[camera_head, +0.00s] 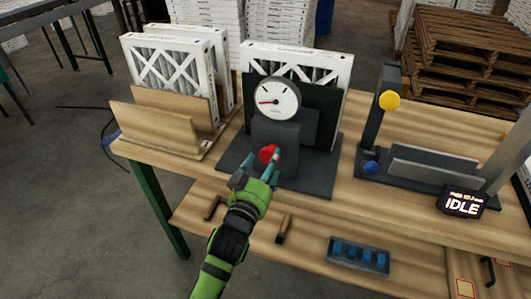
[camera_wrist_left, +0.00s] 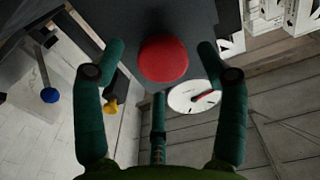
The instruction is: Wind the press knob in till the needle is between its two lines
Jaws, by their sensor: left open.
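The red press knob (camera_head: 268,154) is on the front of a dark grey press (camera_head: 283,135) on the bench. Above it is a round white gauge (camera_head: 277,98) with a red needle pointing left; its two lines are too small to make out. My left gripper (camera_head: 262,164) is open at the knob, with fingers on either side. In the left wrist view the red knob (camera_wrist_left: 164,59) sits between the spread teal fingers, with visible gaps at both sides. The gauge (camera_wrist_left: 195,97) is partly seen there too. My right gripper is not in view.
A white-framed filter (camera_head: 300,65) stands behind the press, and more stand in a wooden rack (camera_head: 165,128) at left. At right are a grey fixture (camera_head: 425,170) and a display reading IDLE (camera_head: 462,202). A lower shelf holds tools and a blue-filled tray (camera_head: 358,255).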

